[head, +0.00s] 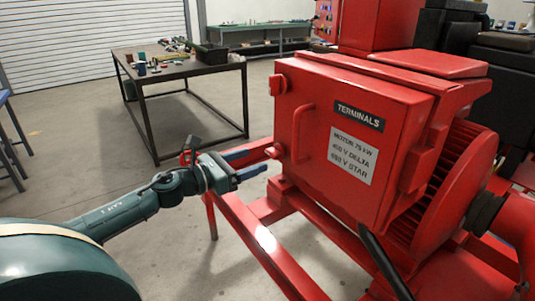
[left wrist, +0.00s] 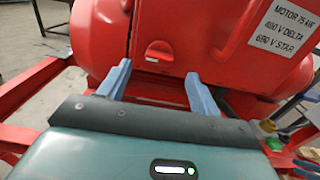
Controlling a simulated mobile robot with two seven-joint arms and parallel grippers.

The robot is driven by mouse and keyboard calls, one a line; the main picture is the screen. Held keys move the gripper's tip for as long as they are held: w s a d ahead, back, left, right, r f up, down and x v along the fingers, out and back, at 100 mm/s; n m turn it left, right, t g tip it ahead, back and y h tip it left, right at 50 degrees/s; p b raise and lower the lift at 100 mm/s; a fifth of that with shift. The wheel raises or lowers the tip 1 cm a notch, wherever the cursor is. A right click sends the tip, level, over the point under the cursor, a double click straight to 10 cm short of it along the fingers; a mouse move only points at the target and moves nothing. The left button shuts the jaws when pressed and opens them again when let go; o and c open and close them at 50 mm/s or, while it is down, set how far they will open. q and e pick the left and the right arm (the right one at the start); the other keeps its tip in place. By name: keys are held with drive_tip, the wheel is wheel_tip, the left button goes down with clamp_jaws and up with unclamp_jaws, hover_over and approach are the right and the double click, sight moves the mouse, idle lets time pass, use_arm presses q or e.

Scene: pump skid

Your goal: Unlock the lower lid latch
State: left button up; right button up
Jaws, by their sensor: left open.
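The red terminal box (head: 350,205) has a lid with a bar handle on its left part. The lower lid latch (head: 273,151) is a small red knob at the lid's lower left edge; in the left wrist view the latch (left wrist: 158,51) sits ahead, beside the lid seam. The upper latch (head: 277,84) is at the top left edge. My left gripper (head: 248,164) is open and empty, just left of the lower latch. In the left wrist view my left gripper (left wrist: 160,82) has its fingers spread, the latch centred beyond the tips and apart from them. My right gripper is not in view.
Red skid rails (head: 262,240) run below the box. The ribbed motor housing (head: 455,180) is to the right. A dark-topped workbench (head: 175,72) with small items stands behind my left arm. Grey floor is open between bench and skid.

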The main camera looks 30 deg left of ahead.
sight(270, 154)
use_arm(q)
drive_tip(key=p+x, duration=0.1)
drive_tip(key=x, duration=0.3)
drive_tip(key=shift+w+r, duration=0.1)
drive_tip(key=shift+r, duration=0.05)
drive_tip(key=shift+w+d, duration=0.3)
drive_tip(key=shift+w, duration=0.25)
drive_tip(key=shift+w+d, duration=0.1)
drive_tip(key=shift+w, duration=0.1)
drive_tip(key=c, duration=1)
